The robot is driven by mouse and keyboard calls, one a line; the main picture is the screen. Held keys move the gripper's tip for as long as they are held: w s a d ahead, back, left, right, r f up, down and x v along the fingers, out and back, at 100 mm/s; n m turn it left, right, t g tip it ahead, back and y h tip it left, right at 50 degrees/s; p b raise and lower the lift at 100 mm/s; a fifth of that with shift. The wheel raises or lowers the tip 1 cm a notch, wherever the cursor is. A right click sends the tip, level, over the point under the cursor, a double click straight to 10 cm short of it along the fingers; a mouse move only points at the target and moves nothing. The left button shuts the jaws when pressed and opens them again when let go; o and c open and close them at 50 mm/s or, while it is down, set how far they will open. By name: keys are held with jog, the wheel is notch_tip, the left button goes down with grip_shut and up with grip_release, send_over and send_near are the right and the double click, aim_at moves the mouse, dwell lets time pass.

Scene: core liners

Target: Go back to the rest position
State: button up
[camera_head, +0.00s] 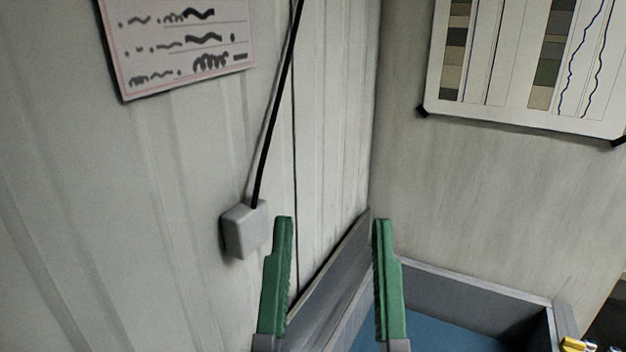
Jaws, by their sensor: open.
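My gripper (332,225) shows at the bottom middle, with two green ridged fingers pointing up in the picture. The fingers stand well apart and nothing is between them. Behind and below them is a grey-walled bin or bench (480,302) with a blue floor inside. My fingers overlap its left wall in the picture; I cannot tell how far apart they are in depth.
A grey box (243,230) with a black cable (275,110) is on the left panelled wall. A paper notice (180,45) hangs above it. A chart (530,65) hangs on the right wall. Small yellow and white items (575,345) lie at the lower right corner.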

notch_tip(320, 180, up, 33)
jog(key=p, duration=3.3)
jog(key=shift+d, duration=0.15)
jog(key=shift+s+f, duration=0.1)
jog(key=shift+s, duration=0.05)
